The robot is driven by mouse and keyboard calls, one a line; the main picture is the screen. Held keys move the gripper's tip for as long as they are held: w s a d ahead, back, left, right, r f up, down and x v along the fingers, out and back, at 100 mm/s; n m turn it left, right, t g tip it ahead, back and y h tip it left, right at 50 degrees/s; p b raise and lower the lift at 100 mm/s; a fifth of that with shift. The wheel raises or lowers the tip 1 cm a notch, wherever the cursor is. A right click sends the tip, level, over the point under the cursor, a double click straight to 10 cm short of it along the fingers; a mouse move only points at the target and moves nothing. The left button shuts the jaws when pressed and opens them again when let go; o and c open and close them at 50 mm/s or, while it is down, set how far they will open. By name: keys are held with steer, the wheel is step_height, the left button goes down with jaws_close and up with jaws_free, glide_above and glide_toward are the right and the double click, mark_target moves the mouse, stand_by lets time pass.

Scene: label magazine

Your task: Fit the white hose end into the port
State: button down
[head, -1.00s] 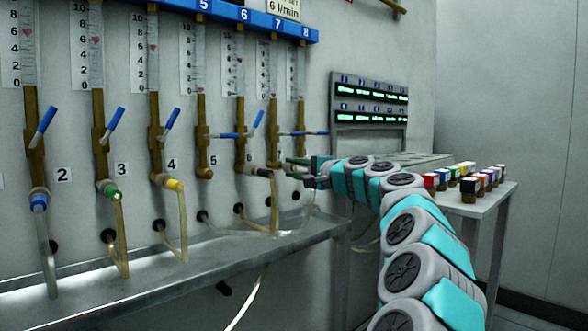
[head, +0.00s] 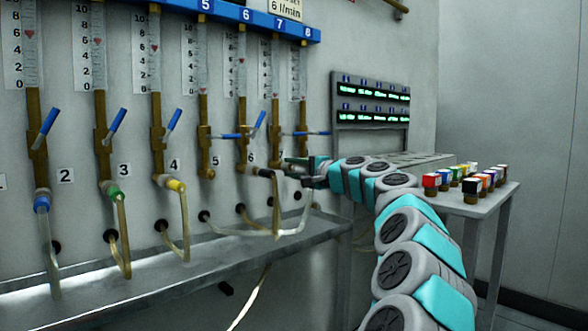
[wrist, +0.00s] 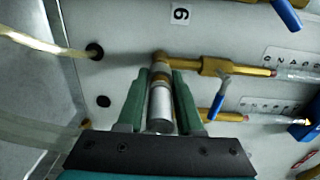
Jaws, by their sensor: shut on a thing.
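My gripper (head: 288,168) is at the right end of the row of wall ports, in front of the column at header 7. In the wrist view my gripper (wrist: 160,88) has its two green fingers shut on the white hose end (wrist: 159,106), a pale grey-white cylinder. The hose end lines up with a brass port (wrist: 159,62), the one beside the sideways label 6. Its front meets or nearly meets the brass collar; I cannot tell how deep it sits. In the head view the fingers hide the hose end.
Neighbouring ports carry blue (head: 41,204), green (head: 112,194) and yellow (head: 176,185) hose ends, and a black one (head: 264,173). Port 5 (head: 206,173) is bare. A metal shelf (head: 190,258) runs below. A side table (head: 480,205) with small coloured blocks stands right.

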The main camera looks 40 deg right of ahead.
steer(key=shift+w, duration=0.45)
steer(key=shift+c, duration=2.4)
jaws_free()
steer(key=s, duration=0.7)
steer(key=shift+s+d, duration=0.25)
steer(key=shift+s, duration=0.1)
